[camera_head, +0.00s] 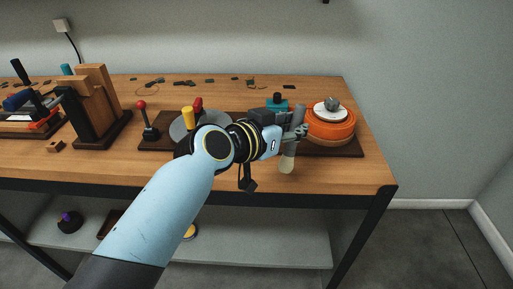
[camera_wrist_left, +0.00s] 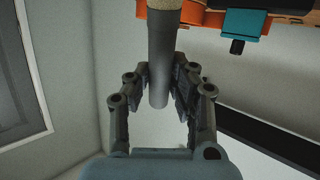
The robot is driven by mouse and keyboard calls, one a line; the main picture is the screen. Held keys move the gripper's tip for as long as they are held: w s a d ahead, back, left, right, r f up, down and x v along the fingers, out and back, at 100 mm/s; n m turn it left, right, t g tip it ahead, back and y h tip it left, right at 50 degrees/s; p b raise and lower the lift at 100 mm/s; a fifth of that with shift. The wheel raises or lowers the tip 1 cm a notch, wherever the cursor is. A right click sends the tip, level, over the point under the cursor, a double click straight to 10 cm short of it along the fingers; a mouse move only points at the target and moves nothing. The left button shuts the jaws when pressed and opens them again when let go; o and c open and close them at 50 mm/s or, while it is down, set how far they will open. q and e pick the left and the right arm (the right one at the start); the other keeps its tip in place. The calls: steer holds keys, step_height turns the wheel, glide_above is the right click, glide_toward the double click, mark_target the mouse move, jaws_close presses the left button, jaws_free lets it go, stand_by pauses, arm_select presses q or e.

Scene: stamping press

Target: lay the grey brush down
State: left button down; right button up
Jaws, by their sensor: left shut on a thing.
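The grey brush (camera_head: 290,152) is held by my left gripper (camera_head: 300,131) above the front right part of the wooden bench. It stands nearly upright with a slight tilt, its pale end downward in the head view. In the left wrist view the brush (camera_wrist_left: 160,65) is a grey rod between the two fingers (camera_wrist_left: 160,88), with a tan part at the top edge. Whether its lower end touches the bench cannot be told. My right gripper is not in view.
An orange round fixture (camera_head: 331,131) with a white disc stands just right of the gripper on a dark board. A teal block (camera_head: 277,105) is behind it. A red-knobbed lever (camera_head: 141,106) and wooden blocks (camera_head: 95,90) stand further left. The bench's front right corner (camera_head: 365,178) is bare.

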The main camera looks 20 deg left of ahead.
arm_select(q)
steer(key=shift+f+b, duration=0.85)
steer(key=shift+f, duration=0.15)
steer(key=c, duration=1.1)
jaws_free()
steer(key=shift+s, duration=0.1)
steer(key=v, duration=1.1)
steer(key=shift+s+a+r, duration=0.15)
steer(key=shift+s, duration=0.2)
